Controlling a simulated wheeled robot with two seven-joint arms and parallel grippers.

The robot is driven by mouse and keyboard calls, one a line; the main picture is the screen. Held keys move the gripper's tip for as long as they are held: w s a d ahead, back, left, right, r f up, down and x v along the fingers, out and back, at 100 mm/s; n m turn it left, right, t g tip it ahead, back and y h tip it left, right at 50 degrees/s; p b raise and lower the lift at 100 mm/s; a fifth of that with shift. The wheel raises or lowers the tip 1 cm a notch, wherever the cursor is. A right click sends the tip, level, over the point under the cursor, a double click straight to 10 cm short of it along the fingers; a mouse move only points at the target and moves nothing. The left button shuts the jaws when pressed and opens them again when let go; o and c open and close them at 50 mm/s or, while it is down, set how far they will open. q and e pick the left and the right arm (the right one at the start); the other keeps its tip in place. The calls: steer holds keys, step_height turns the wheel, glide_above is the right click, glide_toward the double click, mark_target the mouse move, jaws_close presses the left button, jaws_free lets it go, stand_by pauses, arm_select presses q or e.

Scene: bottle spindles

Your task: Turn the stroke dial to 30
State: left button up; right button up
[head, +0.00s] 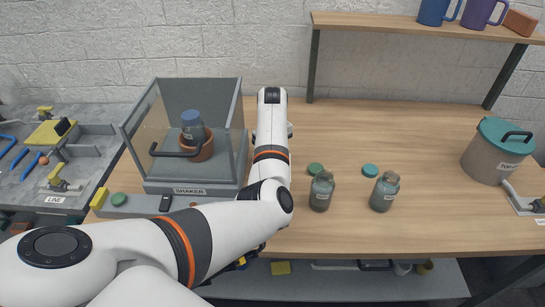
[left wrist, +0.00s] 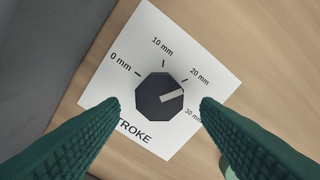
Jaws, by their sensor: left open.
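The stroke dial (left wrist: 153,99) is a dark faceted knob on a white plate (left wrist: 150,40), seen from above in the left wrist view. The plate reads 0, 10, 20 and 30 mm. The knob's pale pointer (left wrist: 172,97) points right, between the 20 mm and 30 mm marks. My left gripper (left wrist: 160,102) is open, its two green fingers left and right of the knob with gaps to it. The right finger partly covers the 30 mm label. In the head view I cannot make out the dial or the left gripper's fingers. My right gripper is not in view.
A shaker box (head: 190,188) with a blue-capped bottle (head: 192,124) stands left of my arm. Two grey bottles (head: 321,191) (head: 384,191) and two green caps (head: 315,169) (head: 370,170) are to the right. A lidded pot (head: 490,160) stands far right. The table's back middle is clear.

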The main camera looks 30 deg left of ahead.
arm_select(q)
steer(key=shift+f, duration=0.95)
steer(key=c, duration=1)
steer(key=shift+s+r+m+p, duration=0.15)
steer(key=shift+m+p, duration=0.25)
steer(key=shift+p, duration=0.3)
steer(key=m+p, duration=0.4)
steer(key=shift+a+r, duration=0.1)
steer(key=m+p, duration=0.2)
steer(key=m, duration=0.1)
steer(key=shift+s+a+p, duration=0.1)
steer(key=shift+p, duration=0.2)
steer(key=shift+a+f+m+p, duration=0.15)
steer(key=shift+m+p, duration=0.6)
steer(key=shift+m, duration=1.35)
